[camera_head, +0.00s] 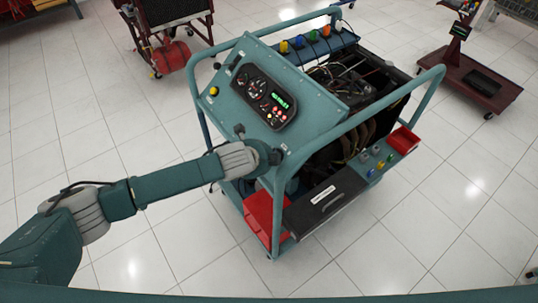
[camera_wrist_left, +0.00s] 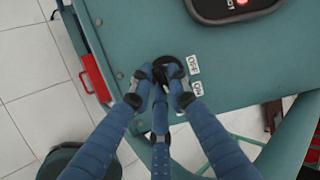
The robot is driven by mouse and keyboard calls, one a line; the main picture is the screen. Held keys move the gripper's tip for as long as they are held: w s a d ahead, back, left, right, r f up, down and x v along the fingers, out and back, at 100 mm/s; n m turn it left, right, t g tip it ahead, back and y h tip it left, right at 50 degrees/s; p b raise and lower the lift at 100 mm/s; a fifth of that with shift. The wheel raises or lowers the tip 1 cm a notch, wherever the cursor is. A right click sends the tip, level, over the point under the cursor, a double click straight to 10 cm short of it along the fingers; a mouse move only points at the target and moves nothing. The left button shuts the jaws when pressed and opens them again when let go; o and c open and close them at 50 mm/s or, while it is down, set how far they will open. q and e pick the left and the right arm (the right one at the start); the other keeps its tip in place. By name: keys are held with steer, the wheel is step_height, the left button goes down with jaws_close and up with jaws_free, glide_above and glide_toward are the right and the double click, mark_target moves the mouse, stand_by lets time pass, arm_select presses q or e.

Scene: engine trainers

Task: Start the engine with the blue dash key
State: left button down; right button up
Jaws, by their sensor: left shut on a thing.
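The teal engine trainer stand (camera_head: 315,95) has a sloping dash panel with a gauge cluster (camera_head: 262,97). My left arm reaches the panel's lower front corner. In the left wrist view my left gripper (camera_wrist_left: 164,80) has its fingers closed together at a round black switch (camera_wrist_left: 172,68) on the panel, beside the OFF label (camera_wrist_left: 193,64) and the ON label (camera_wrist_left: 197,88). The fingertips cover what they hold; it sits at the switch, where the dash key fits, but no blue key shows distinctly from the blue fingers. My right gripper is not in view.
A tubular frame (camera_head: 330,128) surrounds the engine. A red cart (camera_head: 470,75) stands at the back right, another rig (camera_head: 172,30) at the back left. Tiled floor lies between.

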arm_select(q)
steer(key=c, duration=1.7)
jaws_free()
steer(key=shift+o, duration=0.2)
steer(key=v, duration=1.2)
